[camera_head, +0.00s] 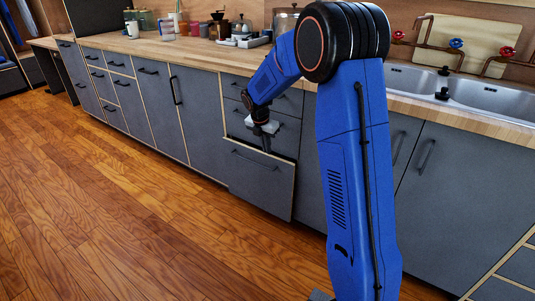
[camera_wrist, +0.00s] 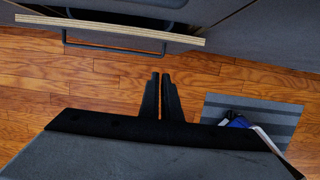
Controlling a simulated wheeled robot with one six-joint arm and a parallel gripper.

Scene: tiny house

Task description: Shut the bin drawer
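The bin drawer (camera_head: 260,183) is the large grey lower front with a black bar handle, in the middle of the counter's cabinets in the head view. It stands out slightly from the fronts around it, so it looks partly open. My gripper (camera_head: 267,143) is near the top of the drawer front. In the wrist view, its two black fingers (camera_wrist: 160,76) are close together with nothing between them. Contact with the drawer does not show.
A wooden counter (camera_head: 205,56) runs above the cabinets, with jars and kitchenware at the back. A sink (camera_head: 490,98) is set in at the right. The other nearby drawers (camera_head: 275,128) look shut. The wooden floor (camera_head: 110,210) in front is clear.

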